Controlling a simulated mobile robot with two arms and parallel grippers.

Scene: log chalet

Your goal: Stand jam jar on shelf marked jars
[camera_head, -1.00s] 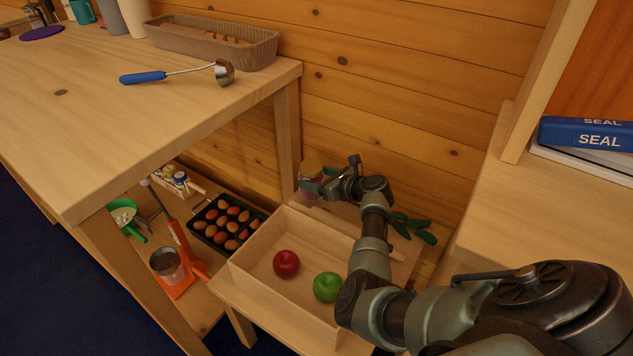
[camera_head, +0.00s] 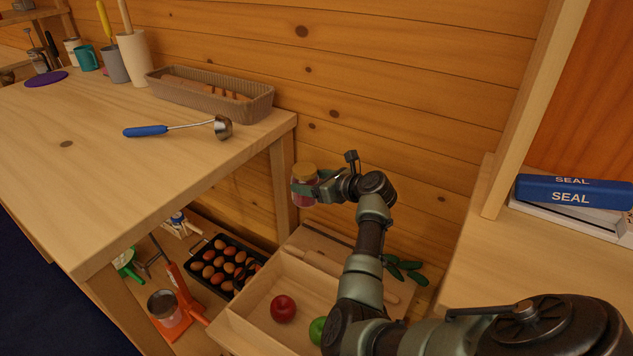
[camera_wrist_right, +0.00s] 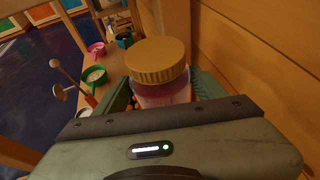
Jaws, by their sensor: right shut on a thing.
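The jam jar has a ribbed tan lid and a clear body with reddish contents; it shows in the head view (camera_head: 305,186) and in the right wrist view (camera_wrist_right: 160,77). My right gripper (camera_head: 310,190) is shut on the jar, a finger on each side of its body below the lid. The jar is upright, held in the air above the wooden box, near the log wall and the table leg. My left gripper is not in view. No shelf label reading jars can be made out.
A wooden box (camera_head: 250,322) holds a red apple (camera_head: 283,309) and a green apple (camera_head: 318,331). An egg tray (camera_head: 226,265) and an orange scale (camera_head: 180,300) stand left of it. The table (camera_head: 90,150) bears a ladle (camera_head: 180,127) and a basket (camera_head: 210,97). Blue SEAL box (camera_head: 573,192) lies right.

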